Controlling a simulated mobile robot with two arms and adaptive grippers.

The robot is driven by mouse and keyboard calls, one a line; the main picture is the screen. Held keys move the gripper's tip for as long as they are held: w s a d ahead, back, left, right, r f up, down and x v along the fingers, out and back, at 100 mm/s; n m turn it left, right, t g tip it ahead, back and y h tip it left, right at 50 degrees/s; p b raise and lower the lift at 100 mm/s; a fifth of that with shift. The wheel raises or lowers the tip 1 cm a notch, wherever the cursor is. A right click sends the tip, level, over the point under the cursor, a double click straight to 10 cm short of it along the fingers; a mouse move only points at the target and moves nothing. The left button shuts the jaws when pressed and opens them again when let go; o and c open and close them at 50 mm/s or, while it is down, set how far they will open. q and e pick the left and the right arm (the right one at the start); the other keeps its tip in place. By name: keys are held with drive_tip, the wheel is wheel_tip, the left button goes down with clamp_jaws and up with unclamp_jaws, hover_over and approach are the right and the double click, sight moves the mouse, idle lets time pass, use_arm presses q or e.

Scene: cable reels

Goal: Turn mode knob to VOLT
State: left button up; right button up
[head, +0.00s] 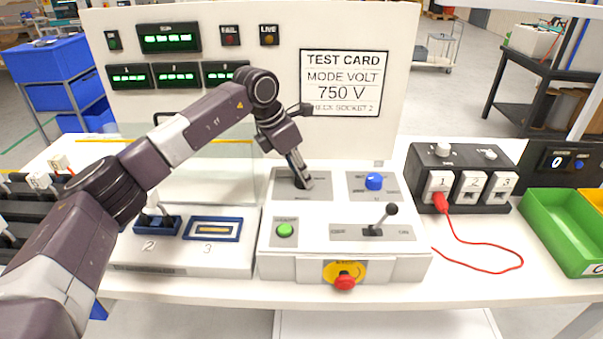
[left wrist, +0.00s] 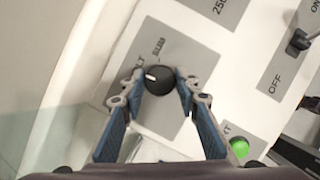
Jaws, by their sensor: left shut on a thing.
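The mode knob (left wrist: 160,82) is a round black knob with a white pointer mark, on a grey plate at the top left of the white control box (head: 276,266). In the left wrist view the mark is toward the picture's left, near partly hidden lettering that ends in "LT". A second label stands above the knob. My left gripper (head: 301,181) is shut on the knob, one finger on each side; in the head view it hides the knob. The test card (head: 340,82) reads "MODE VOLT 750 V" and a socket line. My right gripper is not in view.
The box also has a blue knob (head: 374,181), a green button (head: 285,230), a black-balled lever (head: 391,210) and a red emergency stop (head: 345,281). A red cable (head: 483,243) is plugged into socket 1 of the black socket box (head: 457,164). A green bin (head: 563,228) stands at right.

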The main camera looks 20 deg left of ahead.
use_arm(q)
drive_tip(key=shift+w+r+m, duration=0.1)
drive_tip(key=shift+m, duration=0.5)
drive_tip(key=shift+g, duration=0.3)
drive_tip(key=o, duration=1.1)
drive_tip(key=shift+a, duration=0.1)
drive_tip(key=v, duration=1.2)
drive_tip(key=shift+a, duration=0.15)
